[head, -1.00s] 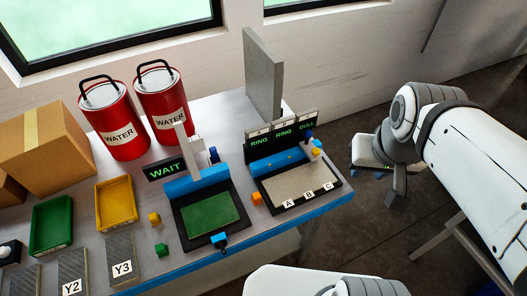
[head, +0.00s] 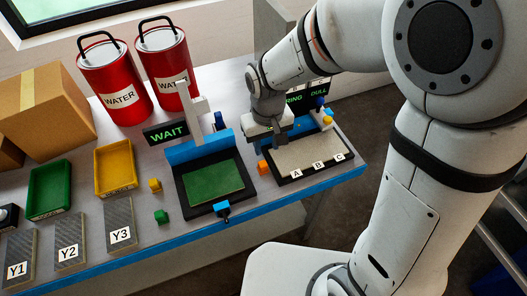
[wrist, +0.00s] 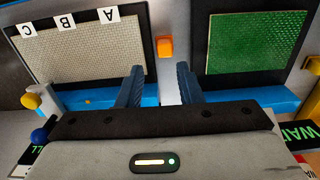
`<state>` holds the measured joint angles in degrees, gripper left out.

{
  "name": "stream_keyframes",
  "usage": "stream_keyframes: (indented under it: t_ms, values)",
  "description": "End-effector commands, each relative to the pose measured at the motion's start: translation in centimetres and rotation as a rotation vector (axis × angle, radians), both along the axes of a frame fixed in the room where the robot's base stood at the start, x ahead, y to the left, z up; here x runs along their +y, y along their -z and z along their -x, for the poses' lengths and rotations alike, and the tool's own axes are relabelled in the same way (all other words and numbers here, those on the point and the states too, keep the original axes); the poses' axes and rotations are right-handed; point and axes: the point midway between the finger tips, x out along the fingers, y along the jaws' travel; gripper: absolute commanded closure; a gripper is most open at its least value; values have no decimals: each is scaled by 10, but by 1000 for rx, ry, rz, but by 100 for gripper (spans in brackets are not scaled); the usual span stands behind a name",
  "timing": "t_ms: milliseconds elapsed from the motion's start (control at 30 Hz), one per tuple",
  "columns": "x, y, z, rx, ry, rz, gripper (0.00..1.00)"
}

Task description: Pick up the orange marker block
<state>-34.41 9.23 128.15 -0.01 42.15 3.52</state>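The orange marker block (head: 263,168) sits on the table between the green-pad station and the grey A-B-C pad. In the wrist view the orange block (wrist: 165,48) lies beyond my fingertips, roughly in line with the gap between them. My gripper (wrist: 159,72) is open and empty, with its two blue fingers apart. In the head view my gripper (head: 271,140) hangs over the back part of the stations, close behind the block. The arm hides part of the right-hand station.
The grey A-B-C pad (head: 312,150) and green pad (head: 213,181) flank the block closely. A yellow block (head: 155,185) and green block (head: 161,217) lie left. Red water cans (head: 113,85) stand behind. A grey upright post (head: 195,108) rises near the WAIT sign (head: 166,132).

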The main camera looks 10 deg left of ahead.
Motion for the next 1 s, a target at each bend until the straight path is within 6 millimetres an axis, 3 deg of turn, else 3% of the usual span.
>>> stream_keyframes:
  t_ms: [100, 700, 1000]
  values:
    - [8, 13, 1, 8, -16, 6, 67]
    - [10, 80, -1, 9, -14, 7, 67]
    - [10, 86, -2, 7, -14, 4, 67]
